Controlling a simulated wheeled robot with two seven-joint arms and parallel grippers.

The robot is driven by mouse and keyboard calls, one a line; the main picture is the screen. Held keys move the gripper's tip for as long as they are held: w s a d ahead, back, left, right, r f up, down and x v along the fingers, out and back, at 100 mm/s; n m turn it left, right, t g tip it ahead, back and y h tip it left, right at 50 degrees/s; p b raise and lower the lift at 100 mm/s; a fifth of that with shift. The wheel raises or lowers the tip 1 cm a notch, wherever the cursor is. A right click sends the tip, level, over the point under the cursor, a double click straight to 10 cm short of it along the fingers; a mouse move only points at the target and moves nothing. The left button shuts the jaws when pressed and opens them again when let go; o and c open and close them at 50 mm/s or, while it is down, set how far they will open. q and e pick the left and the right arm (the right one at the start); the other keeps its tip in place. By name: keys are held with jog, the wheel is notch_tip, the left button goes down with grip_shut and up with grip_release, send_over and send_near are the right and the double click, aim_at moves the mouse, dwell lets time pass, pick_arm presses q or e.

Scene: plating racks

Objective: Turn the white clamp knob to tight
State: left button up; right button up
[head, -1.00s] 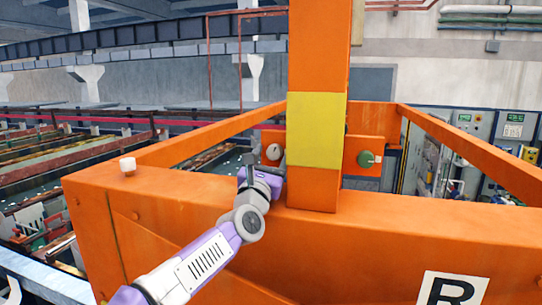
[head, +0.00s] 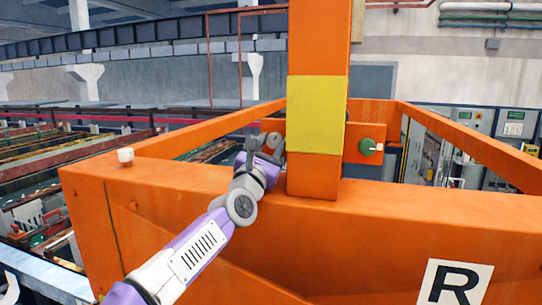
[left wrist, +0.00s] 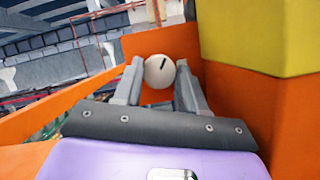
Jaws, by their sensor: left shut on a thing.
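The white clamp knob (left wrist: 160,71) is a round disc with a short dark mark, which leans a little right of upright in the left wrist view. It sits on the orange plate (left wrist: 186,42) left of the post. My left gripper (left wrist: 157,80) has one finger on each side of the knob and is shut on it. In the head view the left gripper (head: 268,146) is at the plate's left end and mostly hides the knob. My right gripper is in neither view.
A thick orange post (head: 319,178) with a yellow band (head: 316,114) stands close right of the gripper. A green knob (head: 367,147) is on the plate beyond it. An orange beam (head: 400,225) runs in front, with a small white cap (head: 125,155) at its left corner.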

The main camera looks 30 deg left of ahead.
pick_arm(q)
jog(key=m+b, duration=0.1)
jog(key=m+h+b, duration=0.1)
jog(key=shift+a+f+m+h, duration=0.1)
jog(key=shift+f+m+h, duration=0.1)
jog(key=shift+m+h, duration=0.1)
jog(key=shift+r+m+b, duration=0.1)
jog(key=shift+m+b, duration=0.3)
jog(key=shift+m, duration=0.3)
jog(key=shift+r+m+g+h+b, duration=0.15)
jog(key=shift+m+g+h+b, duration=0.2)
jog(key=shift+m+h, duration=0.65)
jog(key=shift+m, duration=0.8)
jog(key=m, duration=0.1)
jog(key=m+h, duration=0.1)
jog(key=m, duration=0.1)
jog(key=shift+s+a+r+g+p, duration=0.1)
jog(key=shift+r+g+p, duration=0.1)
jog(key=shift+g+p, duration=0.15)
jog(key=shift+m+g+h+p, duration=0.7)
jog(key=shift+m+p, duration=0.05)
jog(key=shift+m, duration=1.25)
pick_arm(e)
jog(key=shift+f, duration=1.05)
pick_arm(q)
jog(key=o, duration=1)
